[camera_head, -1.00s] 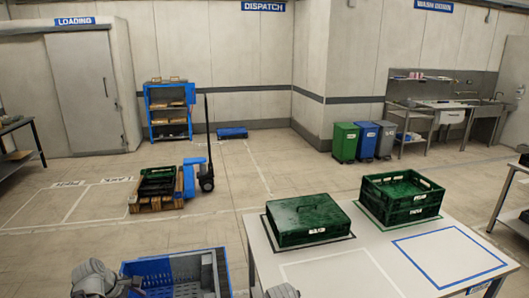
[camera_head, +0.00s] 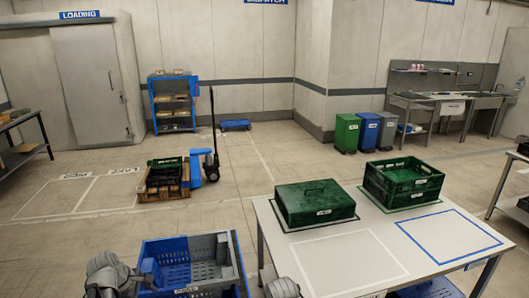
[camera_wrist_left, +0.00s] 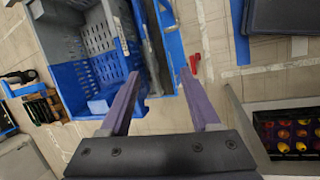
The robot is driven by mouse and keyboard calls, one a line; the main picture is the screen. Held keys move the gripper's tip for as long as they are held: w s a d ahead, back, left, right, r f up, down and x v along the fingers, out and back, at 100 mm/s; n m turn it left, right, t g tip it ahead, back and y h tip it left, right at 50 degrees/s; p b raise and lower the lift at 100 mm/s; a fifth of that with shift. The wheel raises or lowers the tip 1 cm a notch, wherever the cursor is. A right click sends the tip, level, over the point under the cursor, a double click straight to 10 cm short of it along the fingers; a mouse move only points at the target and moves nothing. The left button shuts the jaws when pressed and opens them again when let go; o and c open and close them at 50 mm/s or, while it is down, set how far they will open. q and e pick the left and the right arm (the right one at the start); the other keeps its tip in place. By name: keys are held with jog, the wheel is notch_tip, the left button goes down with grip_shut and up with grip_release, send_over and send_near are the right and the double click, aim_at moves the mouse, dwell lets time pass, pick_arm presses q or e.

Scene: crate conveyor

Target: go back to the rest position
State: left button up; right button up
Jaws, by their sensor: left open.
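My left gripper (camera_wrist_left: 160,76) is open in the left wrist view, with nothing between its two purple-grey fingers. The fingers are near the edge of a blue and grey slotted container (camera_wrist_left: 85,72), and I cannot tell whether they touch it. In the head view my left arm (camera_head: 105,277) is at the bottom left, beside the blue container (camera_head: 178,248). A grey part of my other arm (camera_head: 282,289) shows at the bottom edge. My right gripper is out of view.
A table (camera_head: 345,262) holds a closed green crate (camera_head: 315,205) and an open green crate (camera_head: 403,184). A pallet truck (camera_head: 203,165) with a loaded pallet stands behind. Open floor (camera_head: 90,245) lies left. The wrist view shows a crate with colourful contents (camera_wrist_left: 262,112).

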pick_arm(q)
jog(key=s+d+f+m+g+y+b, duration=0.1)
jog(key=s+d+f+m+b, duration=0.2)
jog(key=d+m, duration=0.4)
jog(key=s+d+f+m+g+y+b, duration=0.1)
jog(key=s+d+f+m+b, duration=0.2)
jog(key=d, duration=0.9)
jog(key=s+d+f+m+g+y+b, duration=0.2)
jog(key=s+d+m, duration=0.6)
jog(key=m, duration=0.4)
notch_tip(320, 180, down, 3)
jog(key=shift+d+r+b, duration=0.15)
jog(key=shift+d+b, duration=0.4)
jog(key=shift+d, duration=0.35)
